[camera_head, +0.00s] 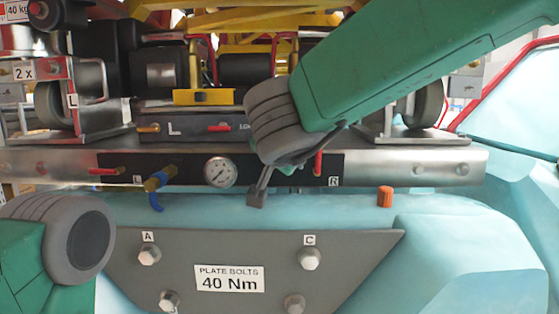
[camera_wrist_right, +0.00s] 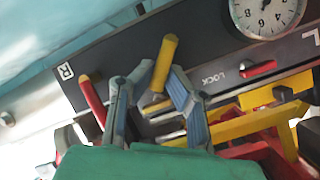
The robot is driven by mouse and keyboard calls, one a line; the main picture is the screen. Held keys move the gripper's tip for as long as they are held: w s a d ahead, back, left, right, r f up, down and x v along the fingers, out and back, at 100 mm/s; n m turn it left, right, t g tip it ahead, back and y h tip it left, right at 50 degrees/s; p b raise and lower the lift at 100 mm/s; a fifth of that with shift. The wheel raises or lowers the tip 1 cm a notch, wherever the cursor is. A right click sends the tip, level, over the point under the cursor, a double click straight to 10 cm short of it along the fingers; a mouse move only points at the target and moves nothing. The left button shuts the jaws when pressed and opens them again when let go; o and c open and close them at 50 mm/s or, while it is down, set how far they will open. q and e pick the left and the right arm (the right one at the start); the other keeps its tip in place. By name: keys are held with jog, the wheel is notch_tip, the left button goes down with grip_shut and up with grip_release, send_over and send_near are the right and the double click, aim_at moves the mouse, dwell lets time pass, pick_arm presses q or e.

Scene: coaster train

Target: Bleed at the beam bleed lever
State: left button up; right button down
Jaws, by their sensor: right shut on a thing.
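A steel beam (camera_head: 60,165) with a black panel runs across the head view. My right arm comes down from the upper right, and its gripper (camera_head: 262,188) is in front of the panel, right of the round gauge (camera_head: 220,171). In the right wrist view, the fingers of the right gripper (camera_wrist_right: 158,80) are on both sides of a yellow-handled lever (camera_wrist_right: 167,52) and shut on it. In the head view, my arm and gripper hide this lever.
A red lever (camera_head: 318,163) by the R label also shows close beside a finger in the right wrist view (camera_wrist_right: 93,100). Another red lever (camera_head: 103,172) lies flat by L. A brass fitting (camera_head: 155,182) and an orange cap (camera_head: 385,197) stand nearby. A bolted plate (camera_head: 350,255) is below.

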jog(key=shift+s+a+f, duration=0.25)
jog(key=shift+f, duration=0.25)
jog(key=c, duration=1.6)
grip_release()
jog(key=shift+r, duration=0.1)
jog(key=shift+s+a+r, duration=0.2)
jog(key=shift+s+r, duration=0.05)
jog(key=shift+a+r, duration=0.1)
jog(key=v, duration=1.1)
jog(key=shift+s+a+r, duration=0.1)
jog(key=shift+s, duration=0.25)
